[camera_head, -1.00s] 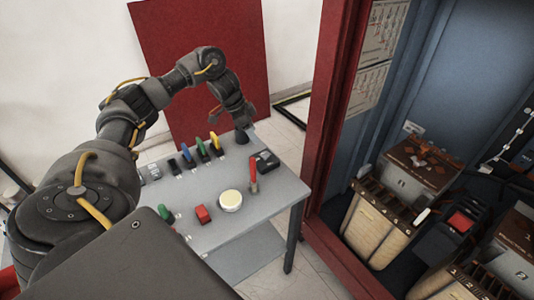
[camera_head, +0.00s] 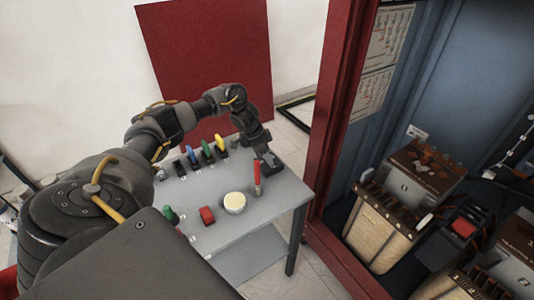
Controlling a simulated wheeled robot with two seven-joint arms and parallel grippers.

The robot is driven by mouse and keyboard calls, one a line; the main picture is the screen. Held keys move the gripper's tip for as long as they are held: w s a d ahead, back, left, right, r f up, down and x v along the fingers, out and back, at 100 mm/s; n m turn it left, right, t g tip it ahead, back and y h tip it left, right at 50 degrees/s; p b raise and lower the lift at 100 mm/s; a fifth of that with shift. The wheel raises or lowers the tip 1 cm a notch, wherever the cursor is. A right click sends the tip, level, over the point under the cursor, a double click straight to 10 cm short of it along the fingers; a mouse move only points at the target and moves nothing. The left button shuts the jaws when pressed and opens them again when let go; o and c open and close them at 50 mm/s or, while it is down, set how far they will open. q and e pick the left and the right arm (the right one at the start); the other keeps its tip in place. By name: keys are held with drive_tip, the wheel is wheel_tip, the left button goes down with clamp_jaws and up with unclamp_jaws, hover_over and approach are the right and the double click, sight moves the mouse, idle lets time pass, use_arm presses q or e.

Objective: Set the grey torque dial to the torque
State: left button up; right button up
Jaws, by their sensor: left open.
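My left gripper (camera_head: 267,157) is at the far right corner of the grey table (camera_head: 205,190), pointing down. It is open, though its fingers are small and dark here. It is right over a small dark box (camera_head: 274,164), which it partly covers. I cannot tell whether they touch. I cannot make out a grey torque dial or any scale; one may be too small or hidden by the gripper. A red-handled tool (camera_head: 257,177) stands upright just in front of the gripper. My right gripper is out of view.
Several tools with blue, green and yellow (camera_head: 221,140) handles stand along the table's back edge. A round cream-topped item (camera_head: 235,202), a red block (camera_head: 207,215) and a green item (camera_head: 170,214) sit nearer. A red cabinet frame (camera_head: 345,110) stands at the right.

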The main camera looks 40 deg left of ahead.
use_arm(q)
drive_tip(key=c, duration=1)
drive_tip(key=shift+o, duration=0.2)
